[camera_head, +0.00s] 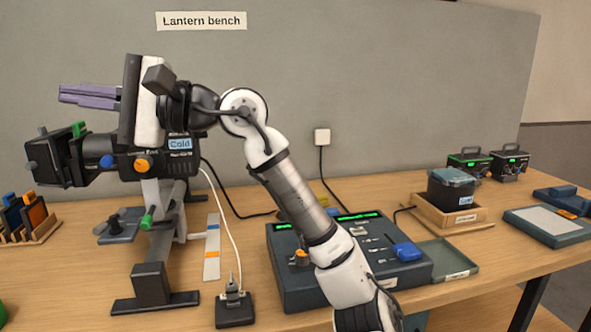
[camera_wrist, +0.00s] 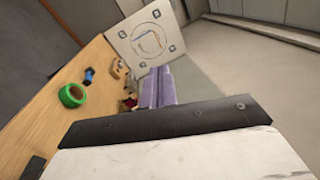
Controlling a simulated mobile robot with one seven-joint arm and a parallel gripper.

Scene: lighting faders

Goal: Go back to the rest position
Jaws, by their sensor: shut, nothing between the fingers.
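My gripper (camera_head: 66,94) has purple fingers and is raised in the air at the upper left of the head view, pointing left. The fingers are shut together with nothing between them. They also show closed in the wrist view (camera_wrist: 159,74). The gripper is above the black lantern (camera_head: 120,158) labelled "Cold" and apart from the bench top. The fader console (camera_head: 290,285), dark with green displays, an orange knob and a blue knob, sits on the bench. My arm crosses in front of it and hides part of it.
The lantern stands on a dark stand (camera_head: 155,285). A filter rack (camera_head: 26,218) is at far left. A wooden tray (camera_head: 430,218), an empty green tray (camera_head: 447,262) and two black boxes (camera_head: 508,165) are to the right. The wrist view shows a white target board (camera_wrist: 145,38) and a green tape roll (camera_wrist: 72,95).

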